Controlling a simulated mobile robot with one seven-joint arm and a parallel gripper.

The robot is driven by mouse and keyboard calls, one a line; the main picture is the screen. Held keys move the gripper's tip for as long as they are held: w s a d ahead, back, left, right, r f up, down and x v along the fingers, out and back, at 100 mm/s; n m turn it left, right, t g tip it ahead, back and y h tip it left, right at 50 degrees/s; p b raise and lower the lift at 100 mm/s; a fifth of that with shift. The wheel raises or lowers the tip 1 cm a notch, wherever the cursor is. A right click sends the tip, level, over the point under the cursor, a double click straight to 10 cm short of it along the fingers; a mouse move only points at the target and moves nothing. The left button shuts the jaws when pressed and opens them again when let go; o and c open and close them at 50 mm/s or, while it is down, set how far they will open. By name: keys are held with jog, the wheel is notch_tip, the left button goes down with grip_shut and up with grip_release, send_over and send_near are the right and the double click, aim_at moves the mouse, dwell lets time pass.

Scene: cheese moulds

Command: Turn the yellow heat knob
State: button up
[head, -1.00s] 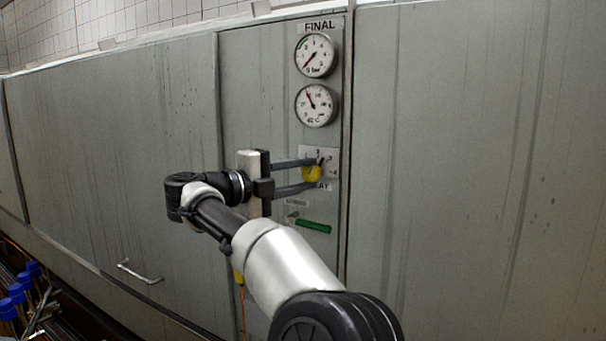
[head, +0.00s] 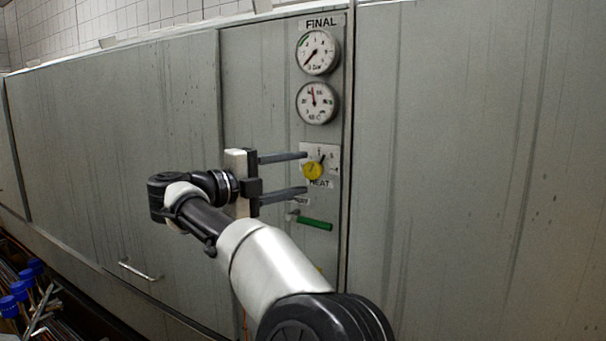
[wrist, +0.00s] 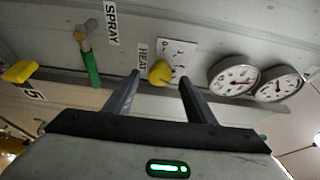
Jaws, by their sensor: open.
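The yellow heat knob (head: 313,170) sits on a white dial plate (head: 333,157) on the grey panel, above a HEAT label. It also shows in the wrist view (wrist: 160,72), beyond and between my two fingers. My gripper (head: 305,173) is open, one finger above the knob's height and one below. Its fingertips stop to the left of the knob in the head view, apart from it. The knob's pointer is at the upper right of the knob in the head view.
Two round gauges (head: 318,52) (head: 317,102) are above the knob under a FINAL label. A green-handled spray valve (head: 314,223) is just below the lower finger. Another yellow handle (wrist: 20,71) is at the left in the wrist view. The panel to the right is bare.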

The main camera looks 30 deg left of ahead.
jog(key=p+v, duration=0.1)
jog(key=v, duration=1.3)
jog(key=shift+s, duration=0.25)
jog(key=shift+a, duration=0.1)
